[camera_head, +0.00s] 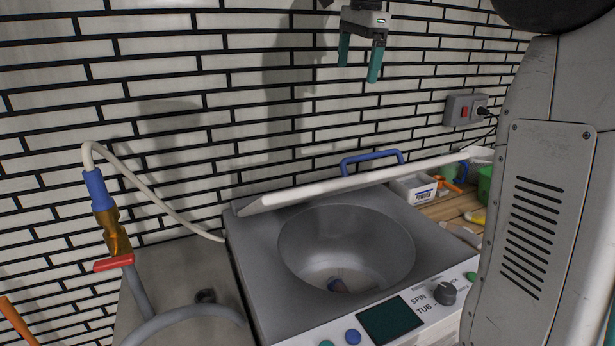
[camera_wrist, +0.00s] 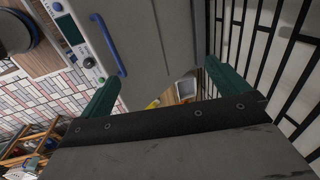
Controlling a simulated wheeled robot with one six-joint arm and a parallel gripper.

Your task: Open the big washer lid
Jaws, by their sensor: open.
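The big washer (camera_head: 255,262) stands against the tiled wall, with a round metal tub (camera_head: 350,235) and a control panel on its front. Its pale lid (camera_head: 340,188) is raised at a tilt, seen almost edge-on, so the tub shows below it. A blue handle (camera_head: 372,158) sits on the lid's upper face; it also shows in the wrist view (camera_wrist: 108,45). My gripper (camera_head: 360,64) is above the lid and handle, apart from both, near the wall. Its teal fingers are spread and empty, also in the wrist view (camera_wrist: 163,72).
A hose with a blue and brass fitting and red tap (camera_head: 113,262) stands left of the washer. A white box (camera_head: 414,188) and other small items lie on a wooden surface at right. My arm blocks the right side.

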